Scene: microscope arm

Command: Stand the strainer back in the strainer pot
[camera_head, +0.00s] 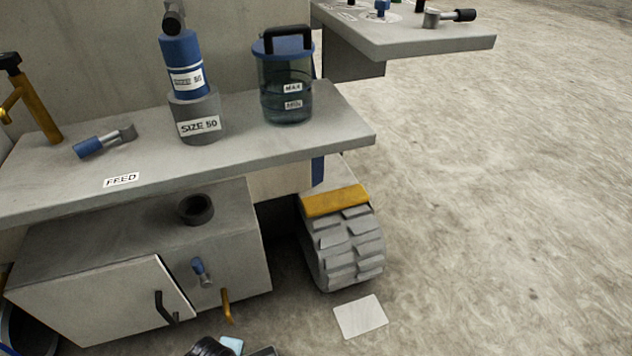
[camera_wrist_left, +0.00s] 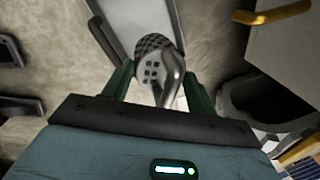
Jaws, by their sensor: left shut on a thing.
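In the left wrist view my left gripper (camera_wrist_left: 160,82) is shut on a silver, rounded metal piece with a dark mesh pattern and square holes, which looks like the strainer (camera_wrist_left: 152,72). A dark round shape at the bottom edge of the head view is cut off, and I cannot tell whether it is the strainer. A dark, open-topped round cup (camera_head: 197,209), which may be the strainer pot, sits on top of the low grey cabinet (camera_head: 235,240). It appears empty. My right gripper is not in view.
Above the cabinet, a grey shelf (camera_head: 340,128) holds a blue canister (camera_head: 180,55) in a "SIZE 50" cup, a lidded clear jar (camera_head: 283,88) and a blue-handled tool (camera_head: 103,140). The shelf overhangs near the cup. A black handle (camera_head: 165,307) and yellow handle (camera_head: 227,306) stick out in front.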

